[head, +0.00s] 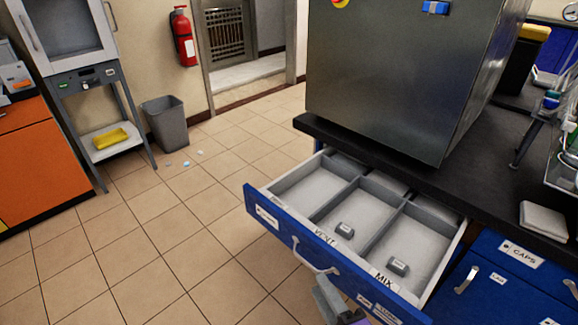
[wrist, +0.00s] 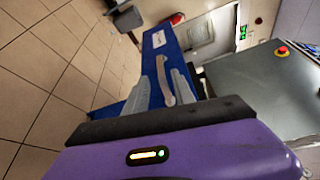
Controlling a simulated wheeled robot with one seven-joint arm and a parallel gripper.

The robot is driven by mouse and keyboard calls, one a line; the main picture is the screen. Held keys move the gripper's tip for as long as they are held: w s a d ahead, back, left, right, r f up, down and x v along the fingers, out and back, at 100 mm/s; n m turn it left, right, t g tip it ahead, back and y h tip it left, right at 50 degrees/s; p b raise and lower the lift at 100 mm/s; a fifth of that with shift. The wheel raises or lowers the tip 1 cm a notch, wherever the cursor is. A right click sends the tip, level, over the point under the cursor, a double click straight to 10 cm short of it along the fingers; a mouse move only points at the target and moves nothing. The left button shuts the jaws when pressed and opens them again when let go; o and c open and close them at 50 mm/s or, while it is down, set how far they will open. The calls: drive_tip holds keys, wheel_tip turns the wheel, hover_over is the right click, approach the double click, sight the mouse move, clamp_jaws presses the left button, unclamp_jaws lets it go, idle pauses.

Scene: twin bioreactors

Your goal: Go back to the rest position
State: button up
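My gripper (wrist: 163,88) is open, its two grey fingers apart in the wrist view. In the head view my gripper (head: 328,292) shows only partly at the bottom edge, in front of the open blue drawer (head: 262,212). The drawer's pale curved handle (head: 312,262) appears between or just beyond the fingers in the wrist view (wrist: 163,80). I cannot tell whether they touch it. The drawer is pulled out under the dark counter and has three compartments. One small grey piece (head: 345,229) lies in the VENT compartment and another (head: 398,266) in the MIX compartment.
A large steel cabinet (head: 400,75) stands on the black counter (head: 480,185). A closed CAPS drawer (head: 515,262) is at the right. The tiled floor (head: 150,240) at left is mostly clear. A grey bin (head: 166,124) and small bits (head: 186,164) are farther back.

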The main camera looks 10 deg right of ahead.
drive_tip(key=shift+d+n, duration=0.2)
drive_tip(key=shift+n, duration=0.1)
drive_tip(key=s+d+r+n+h+p, duration=0.1)
drive_tip(key=s+r+n, duration=0.3)
drive_tip(key=s, duration=0.5)
drive_tip(key=s+d+r+n+g+h+p, duration=0.1)
drive_tip(key=s+d+r+n+p, duration=0.2)
drive_tip(key=s, duration=0.7)
drive_tip(key=s+d+r+n+h+p, duration=0.2)
drive_tip(key=s+r+n, duration=0.4)
drive_tip(key=s+n, duration=0.3)
drive_tip(key=shift+s+d+r+n+g, duration=0.4)
drive_tip(key=shift+s, duration=0.15)
